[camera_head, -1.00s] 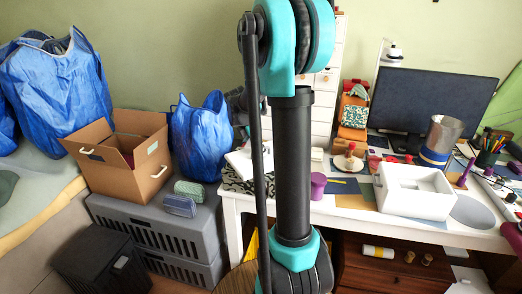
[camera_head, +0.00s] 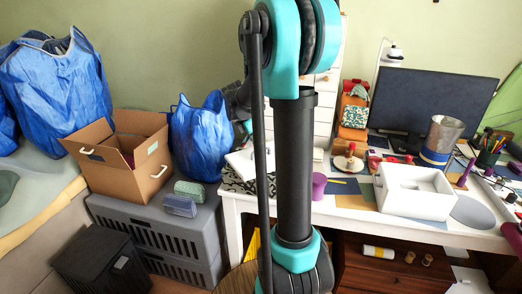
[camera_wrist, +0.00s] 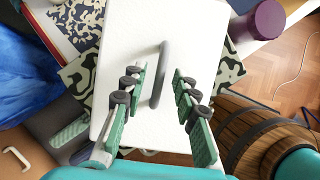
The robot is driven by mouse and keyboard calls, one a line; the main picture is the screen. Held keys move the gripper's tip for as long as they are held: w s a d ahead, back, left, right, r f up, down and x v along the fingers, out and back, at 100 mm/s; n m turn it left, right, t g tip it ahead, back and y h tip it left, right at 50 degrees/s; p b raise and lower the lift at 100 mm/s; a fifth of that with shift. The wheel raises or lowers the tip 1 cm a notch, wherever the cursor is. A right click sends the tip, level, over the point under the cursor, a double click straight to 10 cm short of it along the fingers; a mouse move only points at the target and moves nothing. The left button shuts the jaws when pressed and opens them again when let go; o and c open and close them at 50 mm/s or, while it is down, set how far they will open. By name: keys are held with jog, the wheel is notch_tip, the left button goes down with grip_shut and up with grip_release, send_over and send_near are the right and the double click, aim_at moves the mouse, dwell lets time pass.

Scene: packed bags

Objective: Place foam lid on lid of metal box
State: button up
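The foam lid is a white slab with a grey bar handle (camera_wrist: 160,75). Its white top (camera_wrist: 190,30) fills the middle of the wrist view, and part of it shows behind my arm in the head view (camera_head: 238,160). It lies over a camouflage-patterned surface (camera_wrist: 78,74), also seen at the table's left end (camera_head: 232,182). My gripper (camera_wrist: 158,84) is open above the lid, with its green fingers on either side of the handle and apart from it. I cannot tell for sure which thing is the metal box.
A white foam box (camera_head: 415,205) stands on the white table, with a purple cup (camera_head: 319,186) left of it. A cardboard box (camera_head: 120,165) and blue bag (camera_head: 200,135) sit on a grey crate (camera_head: 150,228). A wooden barrel (camera_wrist: 262,140) shows at wrist-view right.

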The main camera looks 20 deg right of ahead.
jog(key=w+v, duration=0.1)
jog(key=v, duration=0.8)
jog(key=s+a+f+m+t+y, duration=0.1)
jog(key=s+a+f+m+y, duration=0.1)
jog(key=s+f+m, duration=0.7)
jog(key=s+a+f+m+t+y, duration=0.2)
jog(key=s+a+f+m, duration=0.3)
jog(key=s+f+m, duration=0.4)
jog(key=s+m, duration=0.2)
jog(key=s, duration=0.5)
jog(key=shift+y, duration=0.3)
jog(key=shift+f, duration=0.1)
